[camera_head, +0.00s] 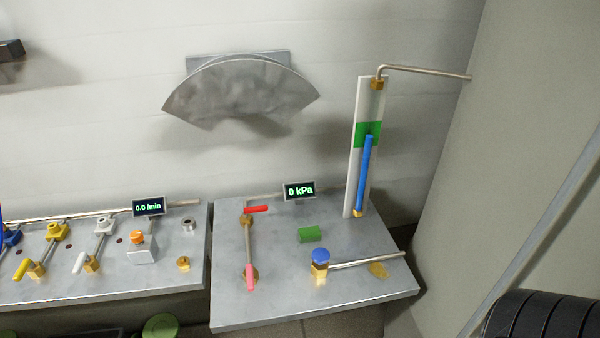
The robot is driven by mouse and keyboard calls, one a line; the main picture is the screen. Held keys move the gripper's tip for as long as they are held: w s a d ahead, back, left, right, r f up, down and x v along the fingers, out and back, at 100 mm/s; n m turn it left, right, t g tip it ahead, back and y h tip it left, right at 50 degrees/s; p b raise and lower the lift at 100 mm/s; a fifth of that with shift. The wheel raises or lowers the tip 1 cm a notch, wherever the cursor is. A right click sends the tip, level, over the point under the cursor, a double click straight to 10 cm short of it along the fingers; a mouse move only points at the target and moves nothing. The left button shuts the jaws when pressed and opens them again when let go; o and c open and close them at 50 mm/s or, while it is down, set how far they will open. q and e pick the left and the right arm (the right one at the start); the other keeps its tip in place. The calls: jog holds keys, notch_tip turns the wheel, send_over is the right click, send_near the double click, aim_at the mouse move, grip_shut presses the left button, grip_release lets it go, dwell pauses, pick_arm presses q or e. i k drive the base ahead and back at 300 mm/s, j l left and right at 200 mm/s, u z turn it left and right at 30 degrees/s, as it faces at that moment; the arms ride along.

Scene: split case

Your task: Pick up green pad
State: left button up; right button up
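A small green block (309,234), which looks like the green pad, lies on the right grey metal table (285,312). It sits behind the blue-topped brass valve (320,258) and to the right of a pipe with red and pink handles (250,245). Nothing covers it. A round green object (160,326) also shows at the bottom edge, below the left table, partly cut off. Neither of my grippers is in view.
A pressure display reading 0 kPa (300,190) stands behind the block. An upright white gauge board (353,150) with a blue tube and green band rises at the table's back right. A pipe (368,260) runs right from the blue valve. The left table (120,283) holds several valves.

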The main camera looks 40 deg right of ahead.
aim_at(310, 234)
jog(key=z, duration=1.25)
